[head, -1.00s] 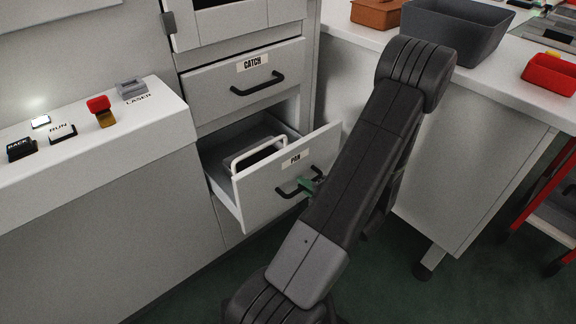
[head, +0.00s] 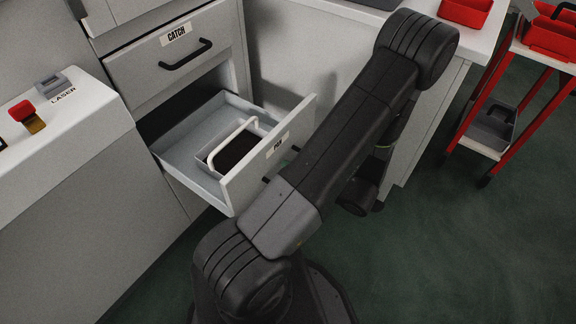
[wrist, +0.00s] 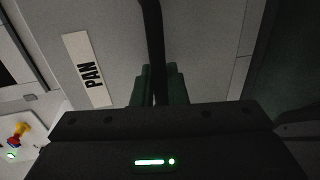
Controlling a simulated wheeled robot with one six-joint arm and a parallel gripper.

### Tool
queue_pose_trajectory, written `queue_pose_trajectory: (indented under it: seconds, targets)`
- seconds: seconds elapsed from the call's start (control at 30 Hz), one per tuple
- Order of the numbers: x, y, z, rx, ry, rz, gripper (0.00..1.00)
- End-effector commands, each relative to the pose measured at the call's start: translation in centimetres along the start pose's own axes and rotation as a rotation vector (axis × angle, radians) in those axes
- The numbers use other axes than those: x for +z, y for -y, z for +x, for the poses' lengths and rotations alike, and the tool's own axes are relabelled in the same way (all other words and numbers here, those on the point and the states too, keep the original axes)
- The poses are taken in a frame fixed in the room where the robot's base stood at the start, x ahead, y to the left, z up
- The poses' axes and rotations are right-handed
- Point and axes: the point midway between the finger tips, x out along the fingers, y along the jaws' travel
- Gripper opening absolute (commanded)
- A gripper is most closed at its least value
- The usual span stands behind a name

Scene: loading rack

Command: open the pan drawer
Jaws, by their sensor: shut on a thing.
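The pan drawer (head: 228,190) is pulled well out below the catch drawer, its front panel labelled PAN. Inside lies a grey pan with a dark inside (head: 236,152) and a white handle (head: 232,141). In the wrist view the PAN label (wrist: 87,69) is at left, and the dark bar handle (wrist: 153,45) runs down between the green-padded fingers of my gripper (wrist: 158,85). My gripper is shut on that handle. In the head view my arm hides most of the handle and nearly all of the gripper.
The catch drawer (head: 180,62) above is shut. A white ledge (head: 70,130) with a red switch (head: 22,111) stands at left. A white counter (head: 440,35) is at right, with a red trolley (head: 483,85) beyond it. Green floor is open at lower right.

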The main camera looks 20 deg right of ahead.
Motion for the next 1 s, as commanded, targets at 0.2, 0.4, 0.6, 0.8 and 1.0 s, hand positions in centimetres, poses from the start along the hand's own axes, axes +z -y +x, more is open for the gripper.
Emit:
queue_pose_trajectory:
  seconds: [0.2,0.4,0.6,0.8,1.0]
  targets:
    - [0.1,0.0,0.0,-0.001,0.003,-0.002,0.0]
    - [0.1,0.0,0.0,-0.001,0.002,-0.002,0.31]
    - [0.1,0.0,-0.1,-0.001,0.002,-0.001,0.31]
    - [0.1,-0.1,-1.9,0.0,0.005,0.0,0.31]
    - [0.2,-0.2,-5.8,-0.001,0.008,-0.002,0.31]
